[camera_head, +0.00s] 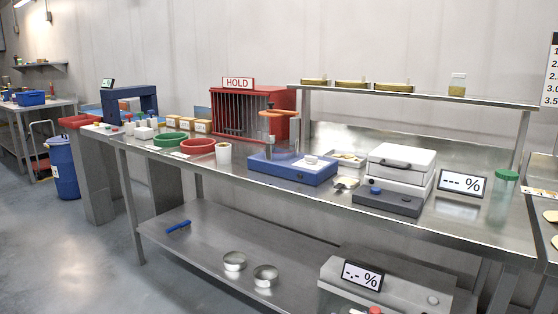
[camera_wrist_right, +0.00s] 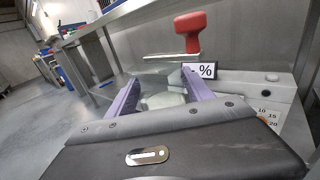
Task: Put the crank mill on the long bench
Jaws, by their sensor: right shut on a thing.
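The crank mill shows in the right wrist view as a red knob (camera_wrist_right: 189,32) on a metal crank arm above a pale body (camera_wrist_right: 163,100). My right gripper (camera_wrist_right: 160,95) has its purple fingers on either side of that body and is shut on it. In the head view only the mill's red knob (camera_head: 375,310) shows at the bottom edge; the rest is cut off. The long bench (camera_head: 340,208) is the steel bench across the head view, with the mill in front of it. My left gripper is not in view.
The bench top holds a blue-based device (camera_head: 290,172), a white-lidded machine (camera_head: 402,165), a percent display (camera_head: 462,184) and a green-lidded jar (camera_head: 504,200). Bare steel runs along its front edge. The lower shelf holds two round tins (camera_head: 235,261) and a grey unit with a display (camera_head: 362,275).

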